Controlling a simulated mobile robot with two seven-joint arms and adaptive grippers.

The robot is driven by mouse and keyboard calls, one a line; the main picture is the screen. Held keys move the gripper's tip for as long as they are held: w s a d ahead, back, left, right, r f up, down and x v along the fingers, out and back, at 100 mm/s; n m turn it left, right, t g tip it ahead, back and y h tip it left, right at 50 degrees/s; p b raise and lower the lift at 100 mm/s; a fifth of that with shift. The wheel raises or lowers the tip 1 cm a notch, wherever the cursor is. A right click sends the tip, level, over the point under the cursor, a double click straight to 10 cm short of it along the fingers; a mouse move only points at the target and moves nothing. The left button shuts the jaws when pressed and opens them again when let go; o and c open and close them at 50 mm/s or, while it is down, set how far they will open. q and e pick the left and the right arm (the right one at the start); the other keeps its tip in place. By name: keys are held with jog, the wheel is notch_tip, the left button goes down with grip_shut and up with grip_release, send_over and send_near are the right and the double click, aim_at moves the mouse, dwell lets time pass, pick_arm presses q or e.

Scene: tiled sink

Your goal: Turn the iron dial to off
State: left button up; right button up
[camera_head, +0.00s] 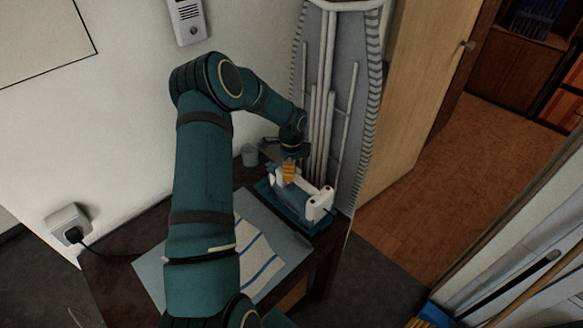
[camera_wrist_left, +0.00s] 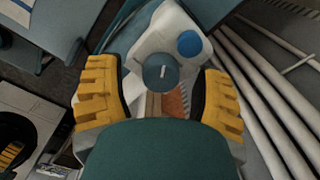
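The white and teal iron (camera_head: 318,204) stands on its teal base on the dark table, against the ironing board. In the left wrist view its white body (camera_wrist_left: 160,35) carries a dark teal round dial (camera_wrist_left: 161,72) with a short white mark, and a blue round button (camera_wrist_left: 189,43) beyond it. My left gripper (camera_head: 289,170) is over the iron. In the wrist view its yellow ridged fingers (camera_wrist_left: 160,97) are apart, one on each side of the dial, with a gap to it. A small yellow ridged piece at that view's lower left may be my right gripper.
The ironing board (camera_head: 340,110) stands upright behind the iron. A striped cloth (camera_head: 262,255) lies on the table (camera_head: 115,270), and a small cup (camera_head: 249,155) stands at its back. A plug and socket (camera_head: 69,224) are on the left wall.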

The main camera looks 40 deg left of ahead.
pick_arm(q)
notch_tip(320, 180, up, 12)
dwell(0.6)
jog(key=shift+d, duration=0.1)
